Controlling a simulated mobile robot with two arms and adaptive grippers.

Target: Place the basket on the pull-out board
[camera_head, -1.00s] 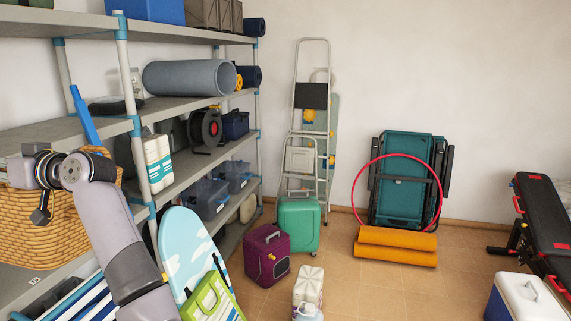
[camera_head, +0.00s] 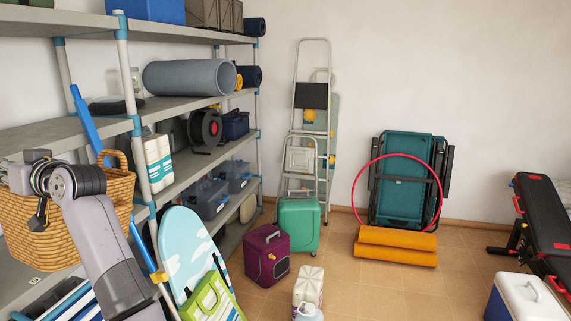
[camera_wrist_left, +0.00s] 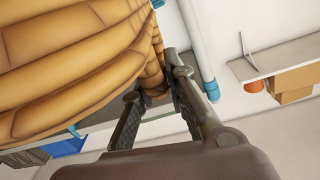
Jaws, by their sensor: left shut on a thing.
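The tan woven basket (camera_head: 85,218) is at the left of the head view, in front of the shelving. Its looped handle (camera_head: 122,160) stands up at the right. My left gripper (camera_head: 42,215) is at the basket's left part, partly hidden by my own arm. In the left wrist view my gripper (camera_wrist_left: 157,88) is shut on a narrow woven part of the basket (camera_wrist_left: 60,55), whose body fills the upper left. I cannot make out a pull-out board for certain. My right gripper is not in view.
The grey shelf (camera_head: 60,135) and a white upright post (camera_head: 128,80) with blue joints are close to the basket. A blue pole (camera_head: 88,125) leans behind it. A surfboard-patterned ironing board (camera_head: 185,245) stands to the right. Tiled floor lies open at centre right.

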